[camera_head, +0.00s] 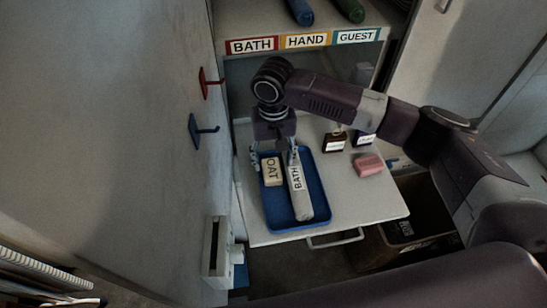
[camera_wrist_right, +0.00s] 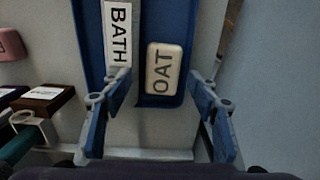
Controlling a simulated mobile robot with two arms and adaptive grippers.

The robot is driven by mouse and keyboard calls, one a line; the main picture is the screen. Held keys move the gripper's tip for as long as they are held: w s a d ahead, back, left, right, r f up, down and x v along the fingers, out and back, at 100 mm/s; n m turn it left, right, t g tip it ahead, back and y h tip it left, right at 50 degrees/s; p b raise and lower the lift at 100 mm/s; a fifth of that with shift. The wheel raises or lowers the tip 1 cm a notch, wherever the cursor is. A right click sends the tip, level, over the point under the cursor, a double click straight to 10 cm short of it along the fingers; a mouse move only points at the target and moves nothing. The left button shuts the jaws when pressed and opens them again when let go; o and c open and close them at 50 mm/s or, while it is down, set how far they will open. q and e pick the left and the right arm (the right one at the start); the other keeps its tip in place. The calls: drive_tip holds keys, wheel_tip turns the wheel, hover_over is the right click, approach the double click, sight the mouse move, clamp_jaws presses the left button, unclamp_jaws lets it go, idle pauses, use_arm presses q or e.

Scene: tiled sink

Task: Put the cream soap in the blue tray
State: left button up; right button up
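The cream soap (camera_head: 272,172), a pale block marked OAT, lies in the upper left part of the blue tray (camera_head: 318,186). It also shows in the right wrist view (camera_wrist_right: 163,68), resting inside the tray's edge. A rolled pale towel marked BATH (camera_head: 301,202) lies beside it in the tray. My right gripper (camera_head: 273,156) hangs over the tray's far end. In the right wrist view its blue fingers (camera_wrist_right: 160,112) are wide apart and empty, with the soap apart from both. My left gripper is not in view.
A pink soap (camera_head: 368,165) and two small dark bottles, one of them brown (camera_head: 334,142), stand on the counter right of the tray. A shelf labelled BATH, HAND, GUEST (camera_head: 305,41) is behind. Red and blue hooks (camera_head: 203,128) project from the left wall.

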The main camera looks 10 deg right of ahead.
sight(273, 169)
drive_tip(key=shift+r, duration=0.1)
drive_tip(key=shift+r+b, duration=0.25)
drive_tip(key=shift+b, duration=0.05)
wheel_tip(273, 169, up, 13)
drive_tip(key=b, duration=0.2)
drive_tip(key=shift+f, duration=0.2)
